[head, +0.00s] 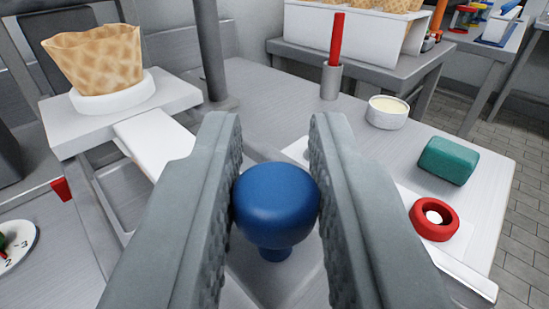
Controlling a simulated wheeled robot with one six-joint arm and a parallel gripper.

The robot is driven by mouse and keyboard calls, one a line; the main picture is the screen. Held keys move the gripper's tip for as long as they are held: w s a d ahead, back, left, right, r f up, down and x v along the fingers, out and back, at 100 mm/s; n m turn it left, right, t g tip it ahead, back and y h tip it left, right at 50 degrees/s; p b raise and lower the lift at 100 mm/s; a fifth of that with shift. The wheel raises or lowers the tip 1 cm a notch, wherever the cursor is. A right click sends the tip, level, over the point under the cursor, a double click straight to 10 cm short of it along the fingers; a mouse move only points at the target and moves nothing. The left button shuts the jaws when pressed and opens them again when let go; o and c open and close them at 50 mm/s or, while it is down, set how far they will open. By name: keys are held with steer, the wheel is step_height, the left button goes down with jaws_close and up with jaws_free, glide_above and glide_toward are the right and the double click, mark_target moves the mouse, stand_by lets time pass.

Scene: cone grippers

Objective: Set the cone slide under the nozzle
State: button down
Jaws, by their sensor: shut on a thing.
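A waffle cone bowl (95,58) sits upright in a white ring (112,96) on a pale square block at the upper left. A white bar (155,143) runs from that block toward my gripper, and its near part is hidden behind the left finger. My gripper (276,180) is shut on a round blue knob (276,205), with one ridged grey finger on each side. The knob narrows to a blue stem below. Whether the knob joins the white bar cannot be seen. No nozzle can be made out.
A dark grey post (210,50) rises behind the left finger. A red stick in a grey holder (331,82), a tin (387,112), a green block (448,160) and a red ring (434,219) stand on the right. A numbered dial (18,246) is at lower left.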

steer(key=c, duration=1.3)
jaws_free()
steer(key=s+a, duration=0.1)
steer(key=s, duration=1.6)
steer(key=shift+s+a, duration=0.15)
steer(key=shift+a, duration=0.05)
